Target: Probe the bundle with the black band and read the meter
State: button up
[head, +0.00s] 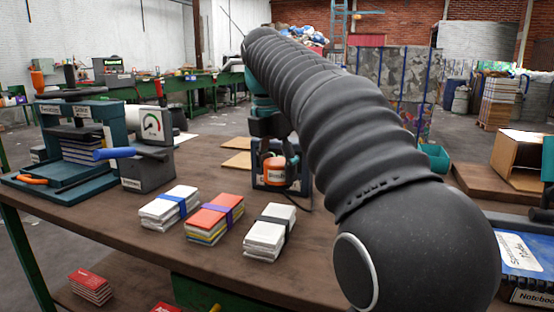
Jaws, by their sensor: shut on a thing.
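The bundle with the black band (262,240) is a white stack lying on the brown table, the rightmost of three banded bundles. The meter (152,126) has a white dial face with a green arc and stands on a grey labelled box at the left; its reading is too small to tell. My gripper (274,150) points down behind the bundles, shut on an orange thing (275,171) that looks like the probe. This is at a dark labelled holder (258,182); whether it is clear of the holder I cannot tell. My arm hides part of the table's right side.
A white bundle with a blue band (160,209) and an orange-topped bundle with a purple band (214,220) lie left of the black-banded one. A blue press (60,185) stands at the left. A blue notebook (522,258) and an open carton (520,155) are at the right.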

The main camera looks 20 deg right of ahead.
aim_at(278, 211)
jog(key=shift+f, duration=0.7)
notch_tip(278, 211, down, 4)
jog(key=b, duration=0.4)
jog(key=shift+f+b, duration=0.4)
jog(key=shift+f, duration=0.1)
dwell(1.2)
jog(key=shift+r+p, duration=2.5)
jog(key=shift+r, duration=1.55)
